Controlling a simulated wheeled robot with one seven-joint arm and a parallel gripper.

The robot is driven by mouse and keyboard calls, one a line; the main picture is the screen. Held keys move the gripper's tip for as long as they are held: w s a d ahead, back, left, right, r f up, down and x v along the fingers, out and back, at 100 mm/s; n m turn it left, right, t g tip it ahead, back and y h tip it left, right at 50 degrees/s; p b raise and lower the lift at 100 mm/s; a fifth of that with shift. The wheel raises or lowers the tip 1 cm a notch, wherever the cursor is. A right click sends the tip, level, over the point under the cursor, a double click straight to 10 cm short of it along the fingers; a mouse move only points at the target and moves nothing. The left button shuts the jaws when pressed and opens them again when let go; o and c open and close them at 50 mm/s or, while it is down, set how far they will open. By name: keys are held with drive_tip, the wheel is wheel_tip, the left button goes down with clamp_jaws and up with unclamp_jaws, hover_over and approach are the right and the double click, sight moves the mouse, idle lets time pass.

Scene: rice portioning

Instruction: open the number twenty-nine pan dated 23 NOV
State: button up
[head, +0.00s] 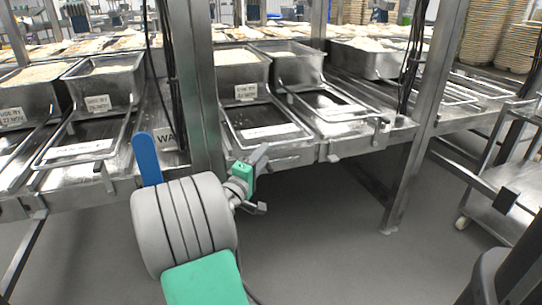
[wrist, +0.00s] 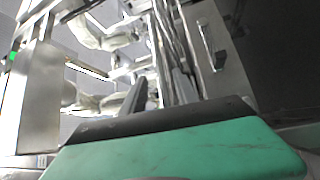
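Metal pans of white rice stand in a row on the steel rack. One pan (head: 238,72) behind my gripper has a white label (head: 246,91) that seems to carry a date, too small to read surely. Another labelled pan (head: 103,84) stands left of it, and one more (head: 28,95) at the far left. I cannot tell which is number twenty-nine. My gripper (head: 262,180) is in front of the rack's front edge, below the pans, touching none of them. Its fingers look apart and empty; they also show in the wrist view (wrist: 160,88).
A steel upright (head: 203,90) stands between the left and middle pans, close to my arm. Dark trays in metal frames (head: 262,122) slope in front of the pans. A steel cart (head: 500,175) is at the right. The floor (head: 320,240) below is clear.

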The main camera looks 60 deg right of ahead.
drive_tip(key=d, duration=0.4)
drive_tip(key=d+r, duration=0.1)
drive_tip(key=d, duration=0.1)
drive_tip(key=shift+b, duration=0.3)
drive_tip(key=shift+c, duration=0.5)
clamp_jaws()
drive_tip(key=shift+f, duration=0.1)
idle(0.4)
